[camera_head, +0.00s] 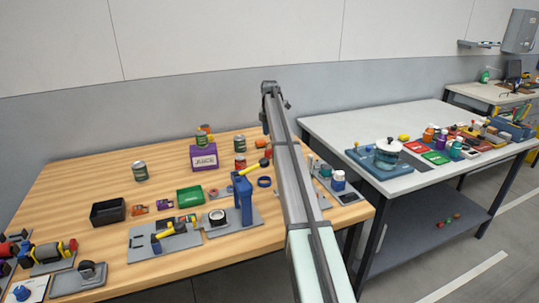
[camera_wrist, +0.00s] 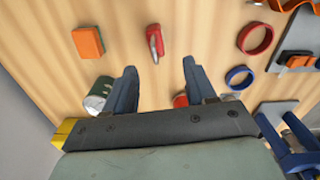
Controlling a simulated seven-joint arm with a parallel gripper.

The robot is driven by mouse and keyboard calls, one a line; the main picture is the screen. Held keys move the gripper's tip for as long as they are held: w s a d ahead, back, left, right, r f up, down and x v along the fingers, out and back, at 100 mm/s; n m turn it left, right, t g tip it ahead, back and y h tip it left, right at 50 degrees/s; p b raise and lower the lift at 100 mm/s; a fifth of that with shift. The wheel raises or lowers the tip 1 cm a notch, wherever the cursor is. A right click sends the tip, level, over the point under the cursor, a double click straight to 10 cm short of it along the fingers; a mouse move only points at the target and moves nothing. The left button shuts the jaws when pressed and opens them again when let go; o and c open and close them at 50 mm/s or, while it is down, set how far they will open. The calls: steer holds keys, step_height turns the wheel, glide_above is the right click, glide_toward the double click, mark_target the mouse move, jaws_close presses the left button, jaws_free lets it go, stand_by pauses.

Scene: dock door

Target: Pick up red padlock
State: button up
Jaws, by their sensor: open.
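A small red object with a grey metal part (camera_wrist: 155,42), which looks like the red padlock, lies on the wooden table (camera_wrist: 205,25) in the wrist view. My gripper (camera_wrist: 158,68) is open and empty. Its two dark blue fingers point towards the table, and the red object shows just beyond the gap between their tips. How high the fingers are above it I cannot tell. In the head view my arm crosses the right part of the wooden table, and I cannot make out the padlock there.
Near the fingers are an orange and green block (camera_wrist: 89,42), a can (camera_wrist: 100,95) by the left finger and a partly hidden red thing (camera_wrist: 180,101) by the right. A red ring (camera_wrist: 256,38) and a blue ring (camera_wrist: 238,78) lie right. A purple box (camera_head: 204,157) stands behind.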

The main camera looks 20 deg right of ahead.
mark_target(269, 150)
step_height(269, 150, down, 5)
steer(key=shift+f, duration=0.1)
steer(key=shift+w+a+f, duration=0.1)
steer(key=shift+w+f, duration=0.05)
steer(key=shift+f, duration=1.25)
steer(key=shift+w+f, duration=0.15)
steer(key=shift+f, duration=1.2)
jaws_close()
